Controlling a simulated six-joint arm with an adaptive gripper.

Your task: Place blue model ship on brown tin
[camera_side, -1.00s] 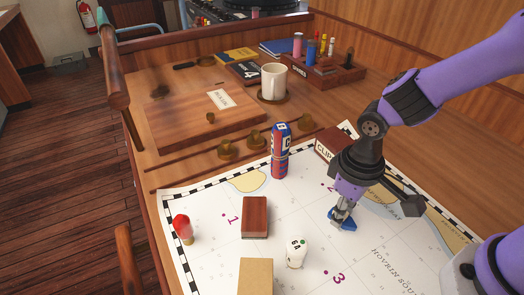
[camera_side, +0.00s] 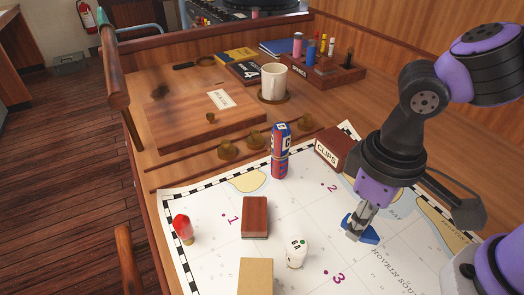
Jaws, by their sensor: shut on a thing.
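The blue model ship (camera_side: 368,238) is at the right of the chart, small and partly hidden by the fingers. My gripper (camera_side: 355,226) points down and is shut on it. The ship seems to be at or a little above the chart; the gap is hard to tell. A reddish-brown box-shaped thing (camera_side: 255,217) stands on the chart left of the gripper, its top bare; it may be the brown tin. Another brown box, labelled CLIPS (camera_side: 333,148), stands behind the gripper at the chart's far edge.
On the chart (camera_side: 215,262) stand a blue-and-red can (camera_side: 280,152), a white bottle-like piece (camera_side: 296,252), a tan box (camera_side: 256,275) and a red-topped piece (camera_side: 183,229). A white mug (camera_side: 274,82) stands farther back. The chart between the gripper and the reddish-brown box is mostly clear.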

